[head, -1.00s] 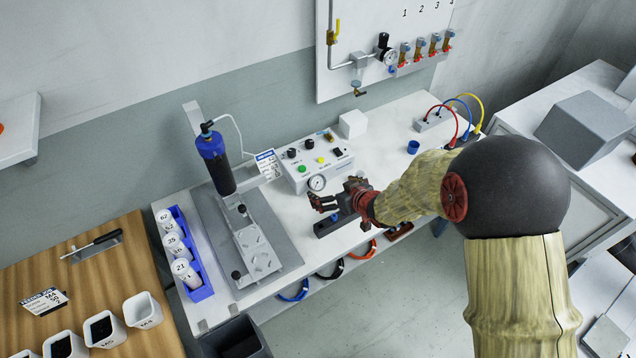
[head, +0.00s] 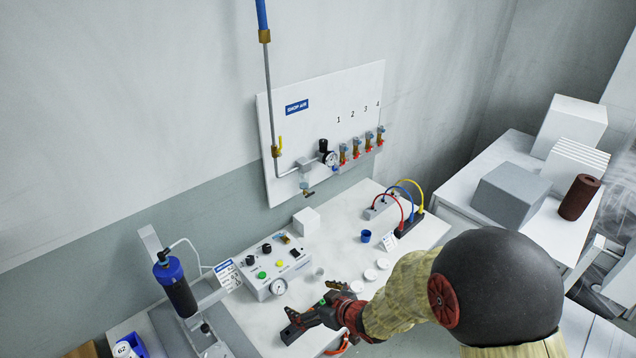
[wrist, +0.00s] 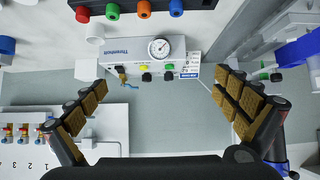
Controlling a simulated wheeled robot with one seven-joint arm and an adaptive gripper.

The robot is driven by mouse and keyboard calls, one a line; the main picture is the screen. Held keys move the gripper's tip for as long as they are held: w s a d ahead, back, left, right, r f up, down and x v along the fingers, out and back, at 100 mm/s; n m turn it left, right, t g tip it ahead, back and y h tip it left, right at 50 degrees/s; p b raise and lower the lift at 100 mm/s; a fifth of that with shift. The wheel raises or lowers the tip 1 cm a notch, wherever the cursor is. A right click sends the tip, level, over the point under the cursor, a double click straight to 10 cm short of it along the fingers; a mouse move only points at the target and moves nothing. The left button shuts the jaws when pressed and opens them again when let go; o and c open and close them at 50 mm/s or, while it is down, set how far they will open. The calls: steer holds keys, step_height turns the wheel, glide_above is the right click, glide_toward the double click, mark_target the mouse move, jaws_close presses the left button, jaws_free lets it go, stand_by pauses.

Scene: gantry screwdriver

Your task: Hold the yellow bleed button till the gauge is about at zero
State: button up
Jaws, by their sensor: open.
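The yellow bleed button (head: 280,263) sits on the face of the white control box (head: 257,287), beside a green button (head: 261,274). The round white gauge (head: 279,287) is at the box's front corner. In the wrist view the yellow button (wrist: 143,68) and the gauge (wrist: 159,48) lie between my spread fingers; the needle is too small to read. My gripper (head: 315,303) is open and empty, in front of and to the right of the box in the head view. It also shows open in the wrist view (wrist: 160,82), and no finger appears to touch the button.
Black knobs (head: 267,248) and a small brass fitting (head: 285,239) share the box face. A blue-topped screwdriver (head: 176,286) stands on the left. A white cube (head: 306,221) and a blue cup (head: 366,236) are behind. A shop-air panel (head: 320,110) hangs on the wall.

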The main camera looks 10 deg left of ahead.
steer(key=s+d+f+g+h, duration=0.1)
steer(key=s+d+f+h, duration=0.25)
steer(key=d+f, duration=0.3)
steer(key=s+d+r+m+g+h, duration=0.1)
steer(key=s+d+r+m+h, duration=0.15)
steer(key=d, duration=0.35)
steer(key=s+d+r+m+g+h, duration=0.1)
steer(key=d+r+h, duration=0.1)
steer(key=d+r, duration=0.3)
steer(key=s+d+r+m, duration=0.2)
steer(key=s+r, duration=0.3)
steer(key=r, duration=0.3)
steer(key=s+d+r+m+t, duration=0.1)
steer(key=s+d+r+m, duration=0.1)
steer(key=s+d+r, duration=0.3)
steer(key=s+d+r+m, duration=0.2)
steer(key=s+r, duration=0.4)
steer(key=r, duration=0.7)
steer(key=shift+s+d+r+t, duration=0.3)
steer(key=shift+d+t, duration=0.1)
steer(key=shift+d, duration=0.5)
steer(key=shift+w+d, duration=0.1)
steer(key=shift+d, duration=0.05)
steer(key=shift+c, duration=0.3)
